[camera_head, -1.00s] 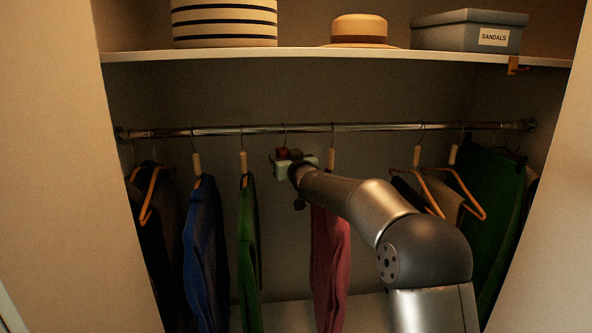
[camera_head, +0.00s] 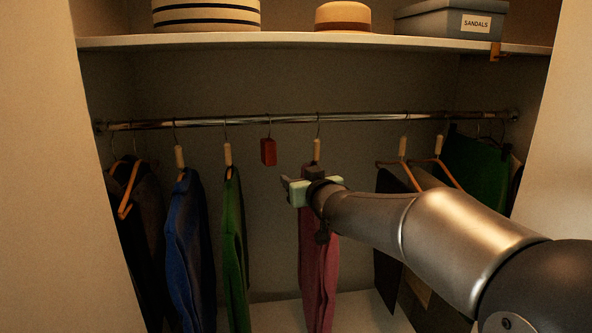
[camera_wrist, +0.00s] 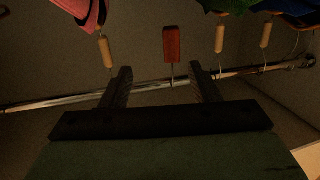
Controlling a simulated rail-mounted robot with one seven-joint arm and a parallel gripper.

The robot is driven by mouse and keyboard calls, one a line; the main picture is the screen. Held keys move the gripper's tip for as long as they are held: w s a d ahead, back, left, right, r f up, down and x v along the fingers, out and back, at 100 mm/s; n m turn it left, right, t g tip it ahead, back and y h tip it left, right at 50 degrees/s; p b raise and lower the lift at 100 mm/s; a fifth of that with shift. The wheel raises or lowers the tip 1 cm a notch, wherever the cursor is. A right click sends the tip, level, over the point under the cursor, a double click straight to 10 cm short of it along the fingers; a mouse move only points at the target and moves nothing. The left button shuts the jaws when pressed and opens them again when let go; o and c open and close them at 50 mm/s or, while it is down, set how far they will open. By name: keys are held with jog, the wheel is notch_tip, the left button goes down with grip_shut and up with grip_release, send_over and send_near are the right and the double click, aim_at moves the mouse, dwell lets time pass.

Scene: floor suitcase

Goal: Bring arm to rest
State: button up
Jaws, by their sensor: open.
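My gripper (camera_head: 289,186) is open and empty in front of the closet rod, below and right of a small red block. In the wrist view its two fingers (camera_wrist: 160,72) stand apart with nothing between them. The red block (camera_head: 268,152) hangs by a thin hook from the metal rod (camera_head: 215,123). It also shows beyond the fingertips in the wrist view (camera_wrist: 172,45), where the scene looks upside down. My arm reaches in from the lower right and covers part of the pink garment (camera_head: 318,270).
A blue garment (camera_head: 189,245) and a green garment (camera_head: 233,245) hang left of the gripper. Dark clothes and another green garment (camera_head: 472,175) hang right. The shelf (camera_head: 300,42) above holds a striped box (camera_head: 205,14), a hat (camera_head: 350,18) and a grey sandals box (camera_head: 435,22).

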jog(key=s+d+f+m+g+h, duration=0.25)
jog(key=s+d+f+g, duration=0.2)
jog(key=s+f, duration=0.35)
jog(key=s+d+f+m+g+h, duration=0.1)
jog(key=s+d+f+g+h, duration=0.25)
jog(key=s+d+f, duration=0.35)
jog(key=s+d+f+g, duration=0.1)
jog(key=s+f+g, duration=0.2)
jog(key=s, duration=0.9)
jog(key=s+d+f+g, duration=0.1)
jog(key=s+f+g, duration=0.3)
jog(key=s+f, duration=0.3)
jog(key=s, duration=0.5)
jog(key=shift+w+m, duration=0.1)
jog(key=shift+m, duration=0.15)
